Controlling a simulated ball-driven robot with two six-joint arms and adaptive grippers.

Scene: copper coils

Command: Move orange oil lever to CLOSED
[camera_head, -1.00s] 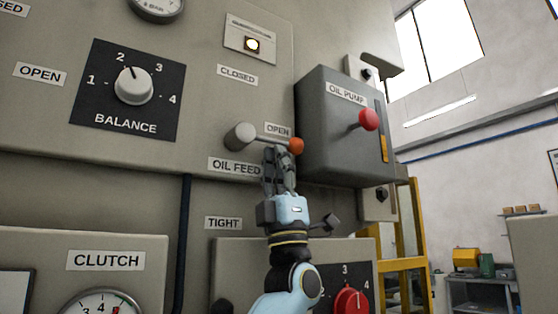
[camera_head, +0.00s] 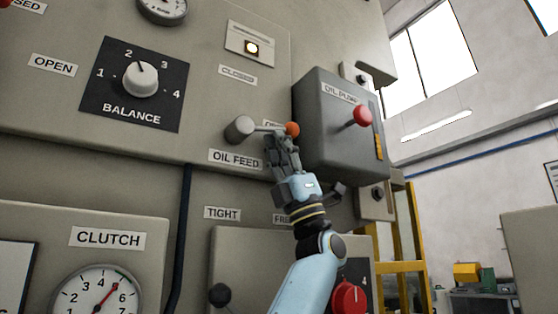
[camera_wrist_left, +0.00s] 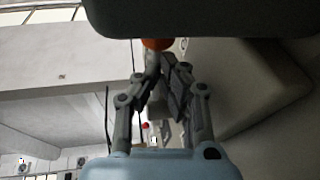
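The oil feed lever has a grey hub (camera_head: 239,129), a thin rod and an orange ball knob (camera_head: 292,129). The rod points right, about level, beside the partly hidden OPEN label (camera_head: 272,125). The CLOSED label (camera_head: 238,75) is above the hub. My left gripper (camera_head: 281,141) is just under the knob and rod, fingers pointing up. In the left wrist view the fingertips (camera_wrist_left: 165,68) are drawn together with the orange knob (camera_wrist_left: 158,44) just beyond them, not between them. Contact looks likely but is partly hidden. My right gripper is not in view.
The grey oil pump box (camera_head: 335,130) with a red knob (camera_head: 362,116) stands out close to the right of the lever. The balance dial (camera_head: 140,80) is to the left. A lower panel with a red dial (camera_head: 348,298) is beneath my arm.

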